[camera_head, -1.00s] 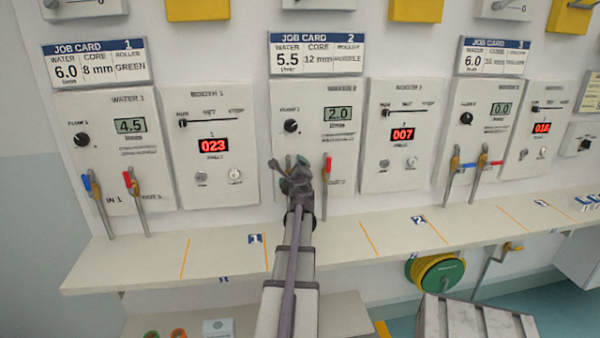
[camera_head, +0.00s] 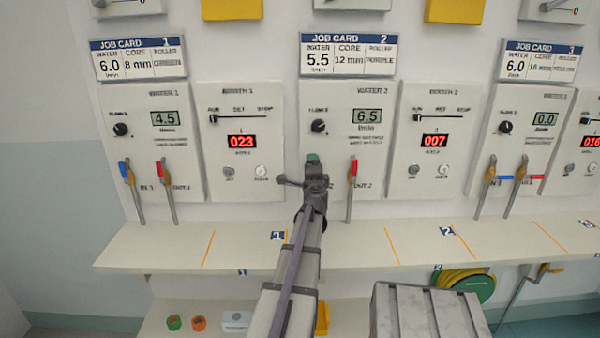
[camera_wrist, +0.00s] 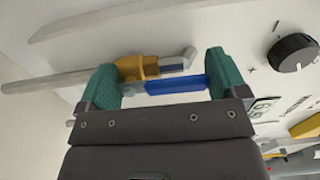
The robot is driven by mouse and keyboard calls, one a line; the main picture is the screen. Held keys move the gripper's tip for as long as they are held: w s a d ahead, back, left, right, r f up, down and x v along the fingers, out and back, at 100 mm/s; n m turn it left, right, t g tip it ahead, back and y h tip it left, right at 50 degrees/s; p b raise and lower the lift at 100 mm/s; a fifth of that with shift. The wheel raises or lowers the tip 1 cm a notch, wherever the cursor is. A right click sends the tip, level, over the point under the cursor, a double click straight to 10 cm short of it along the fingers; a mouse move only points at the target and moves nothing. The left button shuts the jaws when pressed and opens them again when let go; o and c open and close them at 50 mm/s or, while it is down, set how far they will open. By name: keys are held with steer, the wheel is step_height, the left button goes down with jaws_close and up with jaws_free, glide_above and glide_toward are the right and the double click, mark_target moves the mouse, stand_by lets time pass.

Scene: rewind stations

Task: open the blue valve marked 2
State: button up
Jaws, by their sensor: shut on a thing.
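The blue valve handle (camera_wrist: 175,86) lies between my gripper's teal fingers in the wrist view, roughly in line with its pipe. My gripper (camera_wrist: 162,75) is shut on it. The brass valve body (camera_wrist: 138,67) and the grey pipe (camera_wrist: 45,80) show just beyond. In the head view my gripper (camera_head: 313,160) is at the left side of the station 2 water panel (camera_head: 341,95) and hides the blue valve. The panel's display (camera_head: 367,115) reads 6.5. Job card 2 (camera_head: 348,56) shows water 5.5.
The red-handled valve (camera_head: 352,172) stands close to the right of my gripper. A black flow knob (camera_head: 318,126) sits above it; it is near the right finger in the wrist view (camera_wrist: 293,54). A pale shelf (camera_head: 150,248) runs below the panels.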

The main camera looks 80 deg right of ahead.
steer(key=shift+a, duration=0.1)
stand_by(0.3)
steer(key=o, duration=1)
steer(key=shift+c, duration=0.2)
steer(key=v, duration=1)
steer(key=shift+a, duration=0.4)
